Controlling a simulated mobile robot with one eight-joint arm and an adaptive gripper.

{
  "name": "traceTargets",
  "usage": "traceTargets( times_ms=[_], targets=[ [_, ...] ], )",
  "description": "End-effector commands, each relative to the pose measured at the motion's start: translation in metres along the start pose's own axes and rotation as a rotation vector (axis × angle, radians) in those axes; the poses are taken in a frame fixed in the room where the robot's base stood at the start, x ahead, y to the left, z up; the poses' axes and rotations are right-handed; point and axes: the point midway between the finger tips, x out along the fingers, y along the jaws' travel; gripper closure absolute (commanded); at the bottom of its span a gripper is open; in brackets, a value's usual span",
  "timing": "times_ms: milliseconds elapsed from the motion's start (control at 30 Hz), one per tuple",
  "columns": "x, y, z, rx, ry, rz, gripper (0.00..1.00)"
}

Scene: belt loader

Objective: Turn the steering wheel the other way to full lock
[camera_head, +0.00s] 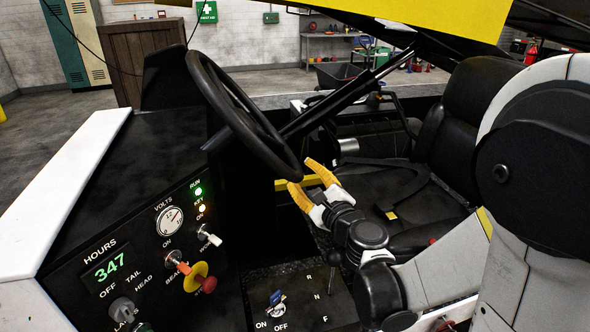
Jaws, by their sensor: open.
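The black steering wheel (232,103) stands tilted on its column at the centre left, above the dashboard. My gripper (308,182) is just below and right of the wheel's lower rim. Its two yellow-orange fingers are spread apart and point up and left toward the rim. I see nothing held between them. I cannot tell whether the upper finger touches the rim. My white and black arm comes in from the right and hides part of the seat.
The dashboard (88,200) has a volt gauge (169,221), lit lamps, switches, a red knob (208,284) and an hour meter reading 347. A black seat (395,195) is behind my gripper. A gear selector (331,280) stands below. A dark diagonal bar (345,95) rises behind the wheel.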

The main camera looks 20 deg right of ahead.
Motion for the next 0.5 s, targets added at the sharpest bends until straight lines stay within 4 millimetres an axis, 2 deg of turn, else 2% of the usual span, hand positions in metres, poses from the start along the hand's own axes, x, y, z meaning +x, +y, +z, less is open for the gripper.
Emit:
traceTargets(
  times_ms=[100, 200, 500],
  targets=[
    [0.021, 0.002, 0.000, 0.000, -0.002, 0.001, 0.55],
    [0.033, 0.001, 0.000, 0.000, -0.001, 0.001, 0.55],
    [0.042, 0.000, 0.001, 0.000, -0.001, 0.000, 0.55]
  ],
)
